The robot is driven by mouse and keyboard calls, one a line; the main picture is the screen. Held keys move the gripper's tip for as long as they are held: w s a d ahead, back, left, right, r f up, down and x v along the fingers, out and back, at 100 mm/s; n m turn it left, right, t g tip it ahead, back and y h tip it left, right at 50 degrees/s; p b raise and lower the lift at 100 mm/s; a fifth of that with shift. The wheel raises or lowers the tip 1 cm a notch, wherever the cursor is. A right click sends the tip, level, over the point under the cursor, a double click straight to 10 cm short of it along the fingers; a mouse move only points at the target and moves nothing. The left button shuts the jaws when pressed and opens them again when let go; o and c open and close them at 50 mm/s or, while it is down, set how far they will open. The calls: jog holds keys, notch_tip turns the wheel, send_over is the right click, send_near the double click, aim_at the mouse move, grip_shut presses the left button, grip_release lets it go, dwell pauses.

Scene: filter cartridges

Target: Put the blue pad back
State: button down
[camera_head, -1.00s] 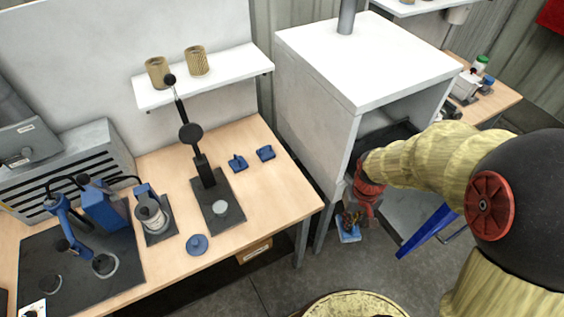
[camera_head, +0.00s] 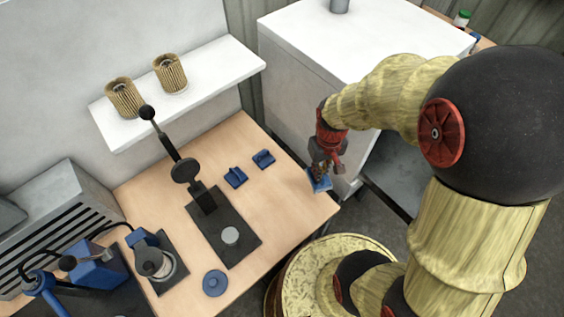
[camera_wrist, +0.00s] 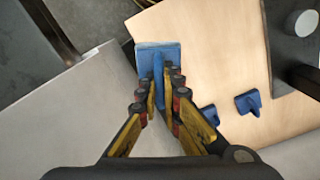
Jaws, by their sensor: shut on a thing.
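My gripper (camera_head: 324,172) is shut on a blue pad (camera_head: 319,183), near the right edge of the wooden table (camera_head: 285,205). In the wrist view, my gripper (camera_wrist: 162,92) has its two fingers on either side of the upright fin of the blue pad (camera_wrist: 150,55), whose flat plate faces away from me. Two similar blue pieces with raised fins, one on the left (camera_head: 235,177) and one on the right (camera_head: 263,159), lie on the table. In the wrist view, one of them (camera_wrist: 248,102) shows clearly.
A black press with a lever (camera_head: 206,200) stands on the table, with a round blue disc (camera_head: 215,283) in front of it. A white shelf (camera_head: 215,72) carries two pleated cartridges. A white cabinet (camera_head: 290,75) stands behind my gripper. The table's right part is clear.

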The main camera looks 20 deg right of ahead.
jog(key=w+a+f, duration=0.1)
jog(key=w+f, duration=0.2)
jog(key=w+a+f+b, duration=0.1)
jog(key=w+a+f, duration=0.1)
jog(key=w+f, duration=0.1)
jog(key=w+a+f, duration=0.2)
jog(key=w+f, duration=0.1)
jog(key=w, duration=0.2)
jog(key=shift+w+a+b, duration=0.1)
jog(key=shift+a+b, duration=0.1)
jog(key=shift+b, duration=0.15)
jog(key=shift+w+a+f, duration=0.1)
jog(key=shift+w+f, duration=0.1)
jog(key=shift+f, duration=0.1)
jog(key=shift+w+f+b, duration=0.1)
jog(key=shift+f+b, duration=0.25)
jog(key=shift+f, duration=1.2)
jog(key=shift+f, duration=0.1)
jog(key=c, duration=2)
grip_release()
